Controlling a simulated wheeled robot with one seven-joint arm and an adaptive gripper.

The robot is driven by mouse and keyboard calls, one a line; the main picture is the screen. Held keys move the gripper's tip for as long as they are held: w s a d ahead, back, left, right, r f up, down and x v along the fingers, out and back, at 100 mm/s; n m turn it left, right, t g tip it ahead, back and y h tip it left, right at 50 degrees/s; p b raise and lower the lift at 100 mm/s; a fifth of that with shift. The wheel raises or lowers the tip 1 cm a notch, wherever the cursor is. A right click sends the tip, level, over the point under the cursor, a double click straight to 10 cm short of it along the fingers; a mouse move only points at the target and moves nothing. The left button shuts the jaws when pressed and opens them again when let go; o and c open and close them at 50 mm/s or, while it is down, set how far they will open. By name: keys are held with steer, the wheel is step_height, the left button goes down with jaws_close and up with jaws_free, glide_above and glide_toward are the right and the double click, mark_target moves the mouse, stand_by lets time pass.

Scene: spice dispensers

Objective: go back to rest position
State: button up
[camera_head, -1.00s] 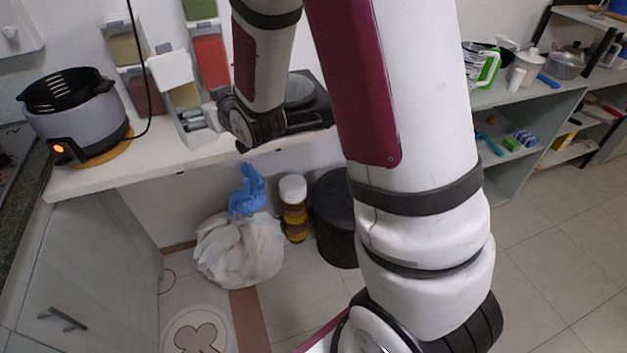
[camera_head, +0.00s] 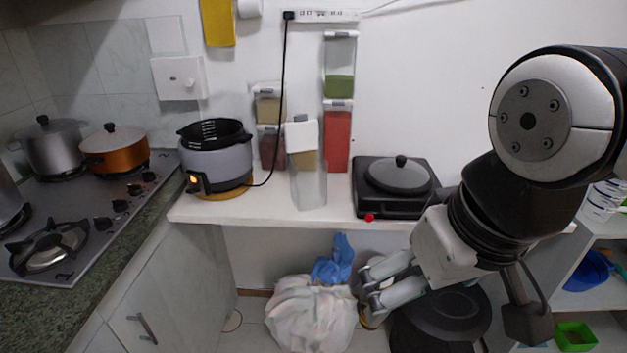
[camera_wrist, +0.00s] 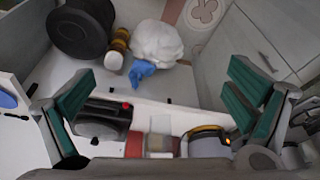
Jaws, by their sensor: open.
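My gripper (camera_head: 375,284) is in front of the counter's front edge at the right, below the black hot plate, pointing left and a little down. Its fingers are apart and nothing is between them. In the wrist view my gripper (camera_wrist: 158,112) shows two green-padded fingers spread wide, with the counter beyond them. The spice dispensers stand on the counter against the wall: a tall one with red contents (camera_head: 338,140), one with green contents (camera_head: 340,85) above it, and a white-lidded one (camera_head: 308,175) near the front edge. Smaller dispensers (camera_head: 268,108) stand behind it.
A grey cooker (camera_head: 216,165) stands left on the white counter (camera_head: 270,205). A hot plate (camera_head: 385,205) with a lidded pan (camera_head: 398,176) is at the right. A white bag (camera_head: 305,312) and a black bin (camera_head: 440,325) are on the floor below. The stove (camera_head: 85,215) is at the left.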

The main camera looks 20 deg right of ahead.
steer(key=shift+s, duration=0.45)
steer(key=shift+t, duration=0.4)
step_height(320, 180, up, 5)
steer(key=p, duration=0.3)
steer(key=shift+f+p, duration=0.15)
steer(key=shift+p, duration=0.15)
steer(key=shift+c, duration=0.3)
